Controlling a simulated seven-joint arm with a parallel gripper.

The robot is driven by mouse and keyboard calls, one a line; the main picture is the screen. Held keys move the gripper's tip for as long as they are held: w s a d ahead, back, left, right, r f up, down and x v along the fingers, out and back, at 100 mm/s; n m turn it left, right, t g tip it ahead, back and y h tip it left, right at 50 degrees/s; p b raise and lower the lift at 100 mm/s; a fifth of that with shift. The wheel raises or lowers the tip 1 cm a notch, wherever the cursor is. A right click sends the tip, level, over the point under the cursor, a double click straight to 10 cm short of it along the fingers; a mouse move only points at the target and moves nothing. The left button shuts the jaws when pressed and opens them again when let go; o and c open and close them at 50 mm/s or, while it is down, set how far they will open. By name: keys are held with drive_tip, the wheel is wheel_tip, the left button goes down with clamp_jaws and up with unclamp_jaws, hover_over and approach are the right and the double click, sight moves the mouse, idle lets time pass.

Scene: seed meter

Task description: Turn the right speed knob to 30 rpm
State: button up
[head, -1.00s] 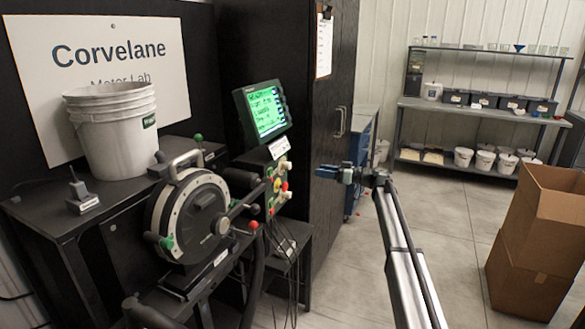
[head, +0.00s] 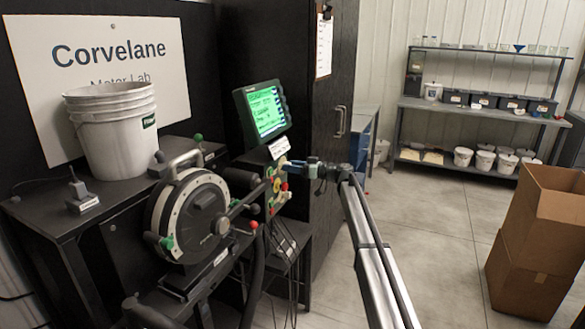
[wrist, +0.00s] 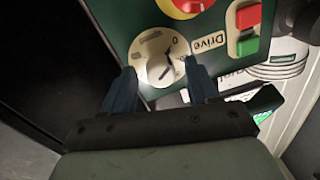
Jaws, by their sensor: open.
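A cream round knob (wrist: 158,57) with a dark pointer mark and a "0" is at the upper middle of the wrist view, on a dark green panel (wrist: 118,12). I cannot tell from its printing whether it is the right speed knob. My gripper (wrist: 159,67) is open, with one blue finger on each side of the knob's lower part; I cannot tell if they touch it. In the head view my gripper (head: 289,168) is at the upper right of the small control panel, hiding part of its knobs. The green display (head: 266,111) above is too small to read.
The round seed meter (head: 190,218) stands left of the panel. Cables hang below the panel.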

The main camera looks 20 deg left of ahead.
drive_tip(key=c, duration=1)
drive_tip(key=shift+s+f+m+t+y, duration=0.15)
drive_tip(key=shift+m+t, duration=0.25)
drive_tip(key=shift+m, duration=4.75)
drive_tip(key=shift+w+m+t+y, duration=0.1)
drive_tip(key=shift+m+t+y, duration=0.25)
drive_tip(key=shift+m, duration=4.8)
